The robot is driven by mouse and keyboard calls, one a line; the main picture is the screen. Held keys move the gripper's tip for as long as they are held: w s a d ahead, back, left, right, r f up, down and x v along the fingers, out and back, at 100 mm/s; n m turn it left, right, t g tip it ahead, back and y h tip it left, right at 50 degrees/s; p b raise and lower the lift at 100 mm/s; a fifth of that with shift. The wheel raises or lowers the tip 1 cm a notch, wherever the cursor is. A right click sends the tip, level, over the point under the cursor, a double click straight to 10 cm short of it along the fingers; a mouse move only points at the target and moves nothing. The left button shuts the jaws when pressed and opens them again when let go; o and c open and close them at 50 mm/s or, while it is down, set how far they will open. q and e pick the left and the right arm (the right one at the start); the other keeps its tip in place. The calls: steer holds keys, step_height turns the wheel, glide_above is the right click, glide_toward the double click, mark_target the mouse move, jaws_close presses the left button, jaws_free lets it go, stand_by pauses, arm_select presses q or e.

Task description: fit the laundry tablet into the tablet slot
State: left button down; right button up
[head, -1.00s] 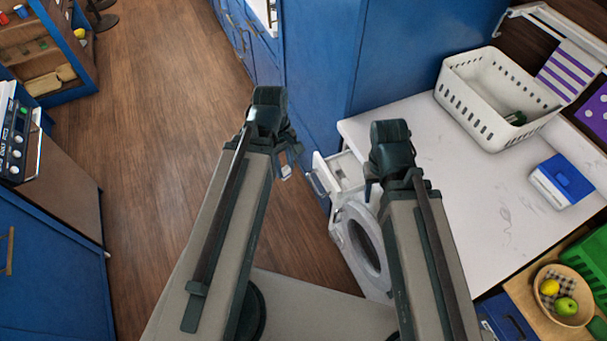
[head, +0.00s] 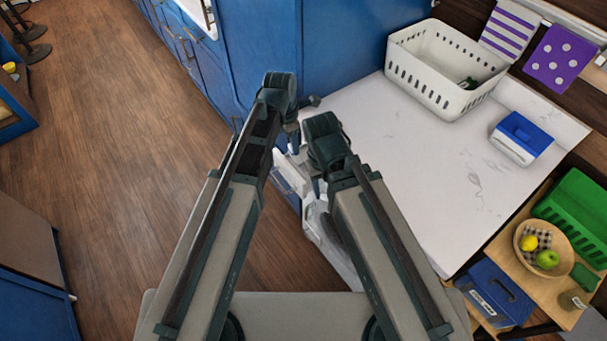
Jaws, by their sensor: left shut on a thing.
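My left gripper (head: 293,137) is shut and hangs over the open drawer of the washing machine. The laundry tablet in its jaws is hidden now by the gripper and wrist; a small pale piece showed at the jaws earlier. The white drawer (head: 288,172) sticks out of the washing machine (head: 325,240), partly covered by my two arms. The tablet slot itself cannot be made out. My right gripper (head: 314,186) is close by on the right, over the machine's front, mostly hidden behind its own wrist, and its jaws cannot be read.
A white counter (head: 400,150) lies to the right, with a white basket (head: 440,75) and a blue-lidded box (head: 521,135). A wooden stand holds a fruit bowl (head: 545,262), beside a green crate (head: 575,215). A blue case (head: 495,290) sits lower down. Floor is free at left.

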arm_select(q)
steer(key=shift+n, duration=0.9)
steer(key=d+f+b, duration=0.1)
steer(key=f+b, duration=0.2)
steer(key=w+d+f+b, duration=0.1)
steer(key=f+b, duration=0.3)
steer(key=d+f+b, duration=0.1)
steer(key=f+b, duration=0.2)
steer(key=f, duration=0.1)
steer(key=shift+w+d+b, duration=0.1)
steer(key=shift+w+b, duration=0.15)
steer(key=shift+b, duration=0.1)
steer(key=shift+r, duration=0.15)
steer(key=c, duration=0.5)
jaws_free()
steer(key=r+p, duration=0.8)
steer(key=s+a+r+p, duration=0.1)
steer(key=r+p, duration=0.3)
